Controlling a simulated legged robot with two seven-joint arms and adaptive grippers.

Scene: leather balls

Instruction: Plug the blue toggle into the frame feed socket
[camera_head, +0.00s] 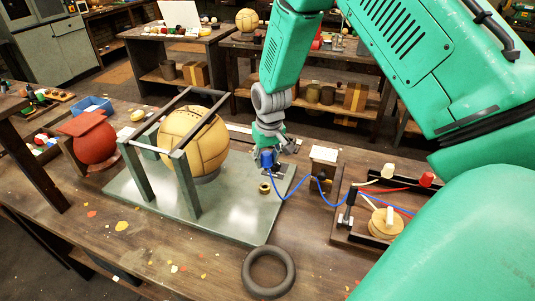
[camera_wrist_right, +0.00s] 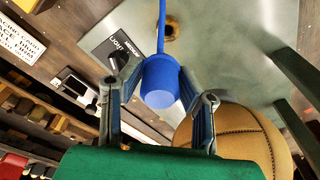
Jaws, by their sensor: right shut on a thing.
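My right gripper (camera_head: 267,152) is shut on the blue toggle (camera_head: 266,161), a blue cylinder with a blue cord, held over the right end of the green-grey base plate (camera_head: 235,220). The toggle also shows between the fingers in the wrist view (camera_wrist_right: 160,82), its cord running up the picture. A brass ring-shaped socket (camera_head: 264,188) sits on the plate, just below the toggle in the head view. It also shows in the wrist view (camera_wrist_right: 172,32), partly behind the cord. The toggle appears apart from it. My left gripper is not in view.
A tan leather ball (camera_head: 195,142) stands inside a metal frame (camera_head: 187,165) left of the gripper. A black ring (camera_head: 268,272) lies in front. A tray (camera_head: 352,238) with cables and a spool stands right. The blue cord loops rightward past a small box (camera_head: 323,156).

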